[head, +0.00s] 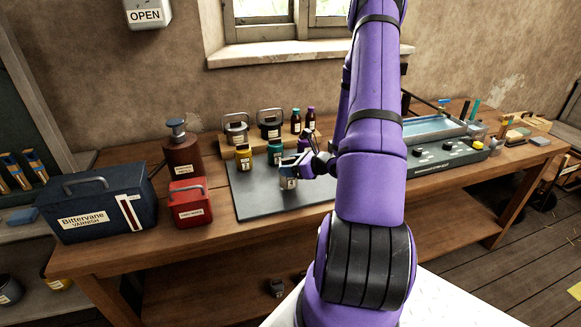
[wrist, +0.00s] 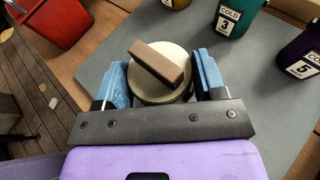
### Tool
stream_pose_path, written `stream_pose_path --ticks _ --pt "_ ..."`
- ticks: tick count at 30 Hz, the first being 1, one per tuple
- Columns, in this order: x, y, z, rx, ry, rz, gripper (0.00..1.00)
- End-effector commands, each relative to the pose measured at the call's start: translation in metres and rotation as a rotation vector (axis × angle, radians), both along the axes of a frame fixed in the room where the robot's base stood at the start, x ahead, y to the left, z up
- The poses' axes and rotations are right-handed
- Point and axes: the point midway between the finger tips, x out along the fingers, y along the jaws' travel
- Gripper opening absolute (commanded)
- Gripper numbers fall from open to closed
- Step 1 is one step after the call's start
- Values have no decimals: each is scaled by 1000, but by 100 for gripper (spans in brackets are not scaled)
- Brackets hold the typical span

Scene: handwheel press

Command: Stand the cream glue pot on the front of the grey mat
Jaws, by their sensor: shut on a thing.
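The cream glue pot (wrist: 147,92) has a round pale lid with a brown bar across it in the wrist view. My gripper (wrist: 163,82) is shut on it, with a blue finger pad on each side. In the head view the pot (head: 288,183) shows below my gripper (head: 290,168), over the front part of the grey mat (head: 257,207). It looks upright. I cannot tell whether its base touches the mat.
A yellow pot (head: 243,158), a teal pot (head: 275,156) and a purple pot (head: 305,146) stand towards the mat's back. A red tin (head: 187,206) and blue varnish case (head: 100,205) stand left. A grey-green machine (head: 440,150) stands right.

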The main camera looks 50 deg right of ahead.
Motion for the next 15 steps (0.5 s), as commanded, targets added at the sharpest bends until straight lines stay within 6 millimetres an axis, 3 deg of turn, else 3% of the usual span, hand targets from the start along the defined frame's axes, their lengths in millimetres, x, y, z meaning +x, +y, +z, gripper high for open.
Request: stream_pose_path --ticks 5,15 --pt "-1 5 -15 -1 -2 -7 10" --pt "-1 5 -17 -2 -3 -8 10"
